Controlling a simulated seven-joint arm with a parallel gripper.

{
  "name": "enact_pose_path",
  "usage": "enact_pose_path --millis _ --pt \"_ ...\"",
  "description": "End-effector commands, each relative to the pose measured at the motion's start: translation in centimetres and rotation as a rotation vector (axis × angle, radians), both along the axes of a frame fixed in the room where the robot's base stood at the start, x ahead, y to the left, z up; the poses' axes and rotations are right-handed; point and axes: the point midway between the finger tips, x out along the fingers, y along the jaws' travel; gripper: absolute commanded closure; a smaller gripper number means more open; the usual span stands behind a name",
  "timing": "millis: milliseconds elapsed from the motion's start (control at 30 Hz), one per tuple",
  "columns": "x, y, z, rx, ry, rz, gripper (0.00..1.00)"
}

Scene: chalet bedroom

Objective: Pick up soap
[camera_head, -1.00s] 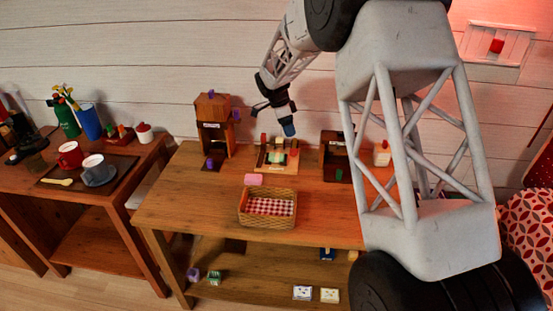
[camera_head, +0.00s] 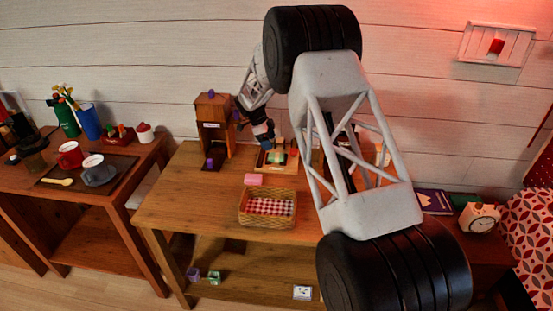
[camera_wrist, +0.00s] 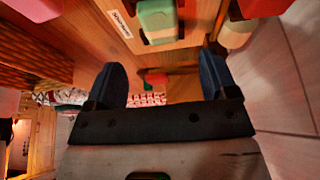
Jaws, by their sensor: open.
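A small wooden stand (camera_head: 266,168) with a label sits at the back of the middle table. It holds a pale green block (camera_head: 277,156) that looks like a soap bar, with other small coloured pieces around it. In the wrist view the green block (camera_wrist: 157,20) shows at the top, ahead of the fingers. My gripper (camera_head: 268,140) is just above and beside the stand, at its left. In the wrist view my gripper (camera_wrist: 162,80) has its two dark blue fingers wide apart, with nothing held between them. A pink block (camera_head: 253,179) lies behind the basket; I cannot tell whether it is soap.
A wicker basket (camera_head: 267,222) with a red checked lining stands at the table's front. A wooden tower (camera_head: 213,125) stands close left of my gripper. My arm hides the table's right part. The table's left front (camera_head: 185,205) is clear. Cups and a tray stand on the left table.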

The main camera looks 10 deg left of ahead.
Motion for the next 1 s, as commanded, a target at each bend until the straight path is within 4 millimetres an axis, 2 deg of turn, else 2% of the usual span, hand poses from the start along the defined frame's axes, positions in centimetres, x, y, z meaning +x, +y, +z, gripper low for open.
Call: enact_pose_path --millis 400,833,1000 --pt "0.0 -0.9 -2.1 0.0 0.0 0.0 0.21" --pt "0.0 -1.1 -2.6 0.0 0.0 0.001 0.21" --pt "0.0 -1.5 -3.7 0.0 0.002 0.0 0.21"
